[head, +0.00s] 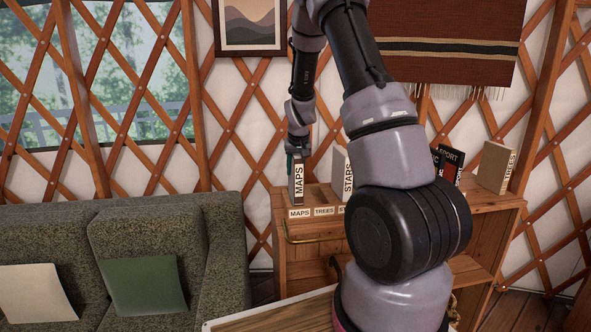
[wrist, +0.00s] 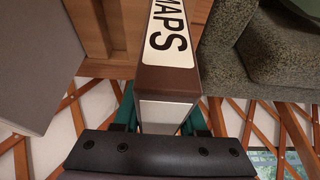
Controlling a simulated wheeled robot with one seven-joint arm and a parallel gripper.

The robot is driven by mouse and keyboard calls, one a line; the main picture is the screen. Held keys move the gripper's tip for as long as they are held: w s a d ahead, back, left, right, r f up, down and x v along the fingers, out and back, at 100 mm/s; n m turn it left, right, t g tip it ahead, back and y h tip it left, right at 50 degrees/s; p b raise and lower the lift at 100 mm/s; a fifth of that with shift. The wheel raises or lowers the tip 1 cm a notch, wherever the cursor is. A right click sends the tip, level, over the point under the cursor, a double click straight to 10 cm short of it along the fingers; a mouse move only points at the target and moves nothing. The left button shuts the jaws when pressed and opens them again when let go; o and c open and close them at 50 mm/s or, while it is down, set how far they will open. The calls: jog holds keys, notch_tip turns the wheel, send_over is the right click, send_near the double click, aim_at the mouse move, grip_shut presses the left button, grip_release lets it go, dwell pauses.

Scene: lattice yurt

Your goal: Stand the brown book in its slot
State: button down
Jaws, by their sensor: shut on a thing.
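The brown book (wrist: 165,81), its spine labelled MAPS, is between the teal fingers of my gripper (wrist: 160,118), which is shut on it. In the head view the book (head: 298,183) is upright at the left end of the shelf top, directly above the MAPS slot label (head: 299,213). I cannot tell whether its lower end touches the shelf or is just above it. In the head view my gripper (head: 297,153) is at the book's upper end.
A STARS book (head: 346,178) stands to the right, partly behind my arm. Dark report books (head: 450,164) and a TREES book (head: 496,167) stand farther right on the wooden shelf (head: 492,205). A TREES label (head: 324,211) adjoins the MAPS label. A grey sofa (head: 225,235) is at left.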

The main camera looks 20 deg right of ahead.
jog(key=shift+c, duration=2.3)
grip_release()
jog(key=shift+f, duration=0.1)
jog(key=v, duration=1.2)
jog(key=shift+w+a, duration=0.1)
jog(key=shift+a, duration=0.05)
jog(key=s+a+r+m+t+y, duration=0.15)
jog(key=s+a+r, duration=0.25)
jog(key=s+r, duration=0.8)
jog(key=s+a+r, duration=0.2)
jog(key=s, duration=0.6)
jog(key=s+a+r+t+y, duration=0.1)
jog(key=s+a+r, duration=0.1)
jog(key=s, duration=0.7)
jog(key=shift+a+r, duration=0.2)
jog(key=shift+a, duration=0.55)
jog(key=shift+w, duration=0.1)
